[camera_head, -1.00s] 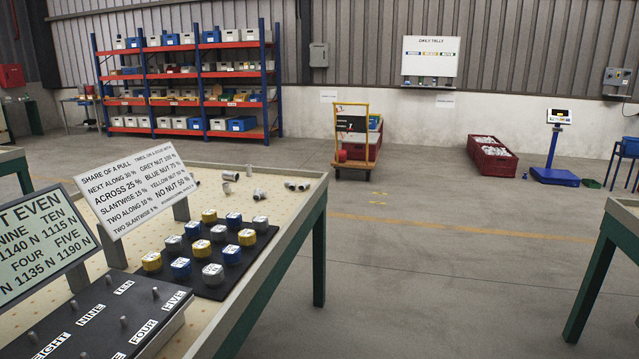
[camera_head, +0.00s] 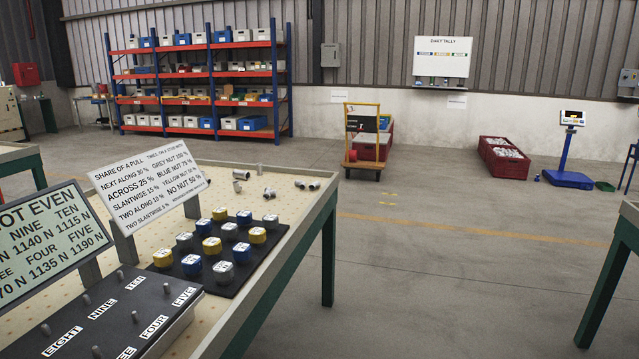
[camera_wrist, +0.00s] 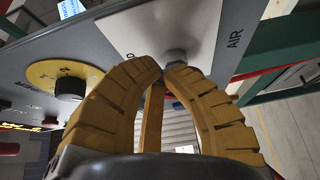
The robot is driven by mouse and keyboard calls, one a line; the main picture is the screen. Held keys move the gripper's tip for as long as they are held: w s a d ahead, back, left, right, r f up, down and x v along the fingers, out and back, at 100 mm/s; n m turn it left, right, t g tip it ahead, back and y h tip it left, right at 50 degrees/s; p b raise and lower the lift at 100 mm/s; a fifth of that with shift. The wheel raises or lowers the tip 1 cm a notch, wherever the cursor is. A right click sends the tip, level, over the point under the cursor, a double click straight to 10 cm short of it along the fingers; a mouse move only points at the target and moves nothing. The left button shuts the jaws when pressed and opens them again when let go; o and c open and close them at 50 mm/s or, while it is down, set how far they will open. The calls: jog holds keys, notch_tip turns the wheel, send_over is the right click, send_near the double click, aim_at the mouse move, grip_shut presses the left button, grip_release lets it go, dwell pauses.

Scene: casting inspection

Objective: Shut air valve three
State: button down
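No thing labelled as air valve three can be read in these frames. In the wrist view, my gripper (camera_wrist: 163,68) shows ribbed tan fingers with their tips drawn together and nothing visible between them. A grey knob (camera_wrist: 175,57) on a pale plate marked AIR (camera_wrist: 190,25) lies just beyond the tips. I cannot tell whether they touch it. To the left, a black knob (camera_wrist: 70,88) sits on a yellow dial on the same grey panel (camera_wrist: 30,55). My gripper does not show in the head view.
A bench (camera_head: 318,215) at left holds signs, a dark pegged board (camera_head: 150,310) and a black tray (camera_head: 270,245) of coloured nuts. Loose metal fittings (camera_head: 270,192) lie behind. A trolley (camera_head: 364,150), red crates (camera_head: 503,160) and a blue scale (camera_head: 567,178) stand farther back. The middle floor is clear.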

jog(key=shift+s+a+f+b, duration=0.1)
jog(key=shift+f+b, duration=0.95)
jog(key=shift+b, duration=0.6)
jog(key=shift+f+b, duration=0.75)
jog(key=shift+b, duration=0.05)
dwell(0.3)
jog(key=shift+s+f+b, duration=0.15)
jog(key=shift+s+b, duration=0.05)
jog(key=shift+b, duration=0.25)
jog(key=c, duration=2)
grip_release()
